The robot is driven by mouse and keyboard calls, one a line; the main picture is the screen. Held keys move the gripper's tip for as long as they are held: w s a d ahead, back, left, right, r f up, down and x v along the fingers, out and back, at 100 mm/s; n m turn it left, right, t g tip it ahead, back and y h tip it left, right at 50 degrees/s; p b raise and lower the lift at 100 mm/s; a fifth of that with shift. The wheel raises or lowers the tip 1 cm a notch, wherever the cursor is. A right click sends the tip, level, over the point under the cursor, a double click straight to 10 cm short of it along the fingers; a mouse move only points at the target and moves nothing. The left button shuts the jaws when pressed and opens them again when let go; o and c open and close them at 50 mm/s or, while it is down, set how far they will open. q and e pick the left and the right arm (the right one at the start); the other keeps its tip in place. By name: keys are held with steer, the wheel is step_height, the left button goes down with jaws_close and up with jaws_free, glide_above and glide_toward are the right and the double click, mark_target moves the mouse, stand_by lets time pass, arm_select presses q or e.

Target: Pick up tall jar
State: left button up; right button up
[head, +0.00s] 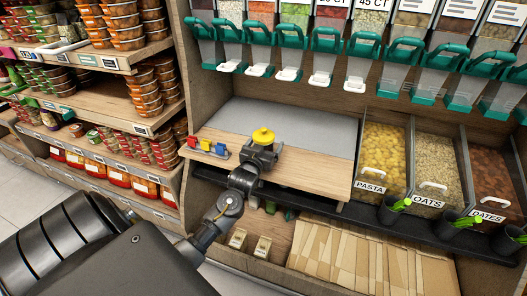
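A yellow lid with a small knob (263,136) shows just above my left gripper (262,151), over the wooden counter board (310,176). It looks like the top of a jar; the body below it is hidden by the gripper, so I cannot tell its height. My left arm comes in from the lower left. The gripper is at the lid's near side, low over the board. Its fingers are hidden, so I cannot tell whether they are around the jar or apart from it. My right gripper is not in view.
A small holder with red, yellow and blue pieces (207,147) stands left on the board. Bins of pasta (382,160), oats (437,172) and dates (495,183) are to the right. Green-handled dispensers (408,50) hang above. The board is clear right of the gripper.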

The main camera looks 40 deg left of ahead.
mark_target(265, 141)
arm_select(q)
steer(key=c, duration=1.2)
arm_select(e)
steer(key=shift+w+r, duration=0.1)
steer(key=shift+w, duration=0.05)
arm_select(q)
steer(key=shift+r, duration=0.1)
